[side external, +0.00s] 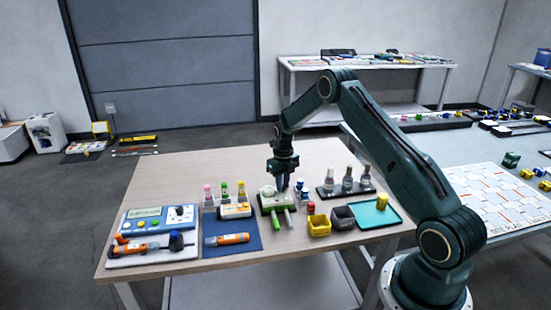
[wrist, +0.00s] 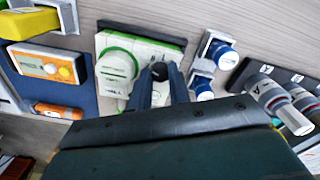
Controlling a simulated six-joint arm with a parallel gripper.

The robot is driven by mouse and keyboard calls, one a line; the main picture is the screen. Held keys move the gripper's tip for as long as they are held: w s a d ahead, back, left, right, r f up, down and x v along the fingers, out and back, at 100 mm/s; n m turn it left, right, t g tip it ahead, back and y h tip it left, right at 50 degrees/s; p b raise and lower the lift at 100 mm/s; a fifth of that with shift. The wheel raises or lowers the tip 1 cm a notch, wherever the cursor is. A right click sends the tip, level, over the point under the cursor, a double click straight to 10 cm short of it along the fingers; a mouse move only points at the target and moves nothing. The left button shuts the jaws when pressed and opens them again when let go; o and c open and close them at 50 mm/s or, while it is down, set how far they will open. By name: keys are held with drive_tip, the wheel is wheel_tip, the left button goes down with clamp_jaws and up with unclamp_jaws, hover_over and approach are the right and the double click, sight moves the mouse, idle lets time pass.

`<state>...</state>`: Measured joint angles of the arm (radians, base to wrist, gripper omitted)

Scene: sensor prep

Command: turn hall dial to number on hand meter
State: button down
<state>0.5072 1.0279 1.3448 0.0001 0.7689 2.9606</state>
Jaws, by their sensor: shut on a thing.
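The unit also shows in the wrist view (wrist: 150,47), with a round white, green-edged part left of the knob. In the side view my gripper (side external: 283,186) stands over the unit's right part. The hand meter seems to be the orange device with a pale screen (wrist: 40,66), left of the unit; its number is too small to read.
A blue mat (side external: 229,240) with an orange tool lies left. A panel with a screen (side external: 147,217) stands farther left. Blue-capped vials (wrist: 218,54) and a black rack (wrist: 260,75) stand right. Yellow (side external: 319,226) and black bins and a teal tray (side external: 370,216) sit front right.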

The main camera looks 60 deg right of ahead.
idle(0.5)
drive_tip(key=c, duration=1.3)
unclamp_jaws()
